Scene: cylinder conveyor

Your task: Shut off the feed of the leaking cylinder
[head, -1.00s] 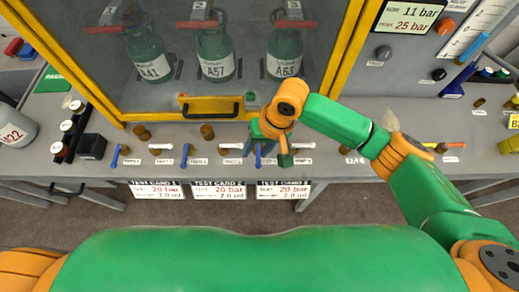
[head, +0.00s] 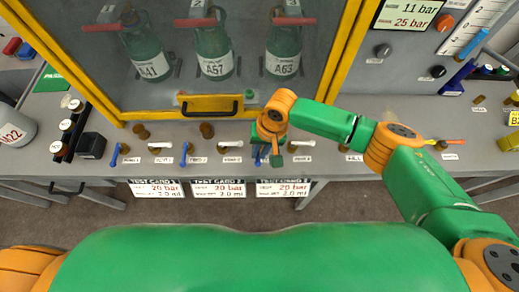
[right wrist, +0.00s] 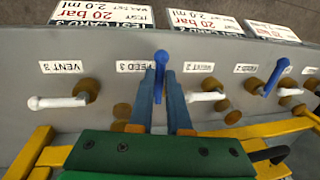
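Three green cylinders labelled A41 (head: 148,58), A57 (head: 213,52) and A63 (head: 283,52) stand behind the glass. None shows a visible leak. Below them are blue feed levers, FEED 1 (head: 115,154), FEED 2 (head: 185,154) and FEED 3 (right wrist: 160,72), alternating with white vent levers. My right gripper (head: 268,158) is at the FEED 3 lever. In the right wrist view its two blue fingers closely flank that lever, one on each side. I cannot tell whether they touch it. My left gripper is out of view.
The white VENT 3 lever (right wrist: 58,102) and VENT 2 lever (right wrist: 205,97) sit close on either side of FEED 3. A yellow-framed door with a dark handle (head: 210,105) rises behind the levers. A panel display (head: 408,16) reads 11 bar and 25 bar. Test cards (head: 219,189) hang in front.

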